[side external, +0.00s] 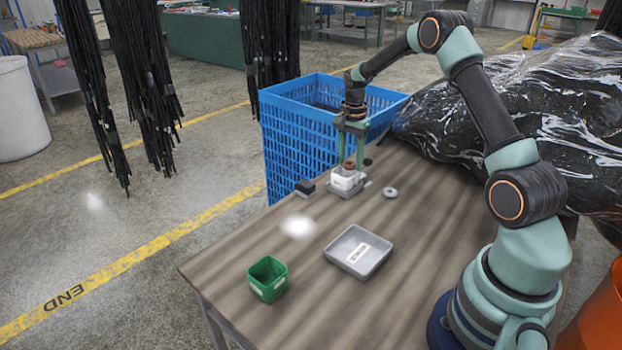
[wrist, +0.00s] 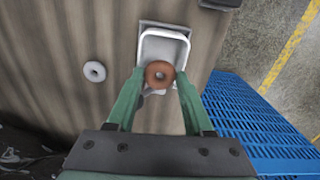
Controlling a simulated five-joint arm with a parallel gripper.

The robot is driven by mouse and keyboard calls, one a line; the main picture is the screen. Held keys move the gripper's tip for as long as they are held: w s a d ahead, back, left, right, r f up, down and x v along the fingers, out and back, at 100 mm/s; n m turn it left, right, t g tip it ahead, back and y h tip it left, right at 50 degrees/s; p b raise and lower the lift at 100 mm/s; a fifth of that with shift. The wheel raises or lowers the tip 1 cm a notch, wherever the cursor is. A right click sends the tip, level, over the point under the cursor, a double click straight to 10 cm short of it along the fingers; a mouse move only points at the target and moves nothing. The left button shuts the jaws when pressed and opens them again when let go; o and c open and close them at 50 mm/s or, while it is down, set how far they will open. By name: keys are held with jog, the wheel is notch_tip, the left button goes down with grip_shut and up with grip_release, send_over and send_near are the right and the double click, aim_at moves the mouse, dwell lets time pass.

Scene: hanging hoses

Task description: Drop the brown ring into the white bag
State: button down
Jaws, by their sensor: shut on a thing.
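The brown ring (wrist: 160,66) is between the two green fingers of my gripper (wrist: 160,77), which is shut on it. In the side view the ring (side external: 349,163) shows at the fingertips of my gripper (side external: 350,158), directly over the white bag. The white bag (side external: 343,181) stands open on a grey base on the table, near the blue crate. In the wrist view the bag (wrist: 166,47) lies behind the ring, which covers its lower part. The gap between ring and bag is hard to judge.
A grey ring (side external: 390,192) lies on the table right of the bag. A grey tray (side external: 345,262) and a green box (side external: 267,281) stand nearer the front. A small black block (side external: 305,187) is left of the bag. The blue crate (side external: 290,140) stands behind the table edge.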

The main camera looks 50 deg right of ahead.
jog(key=shift+c, duration=1)
grip_release()
jog(key=shift+r, duration=0.1)
notch_tip(320, 180, up, 12)
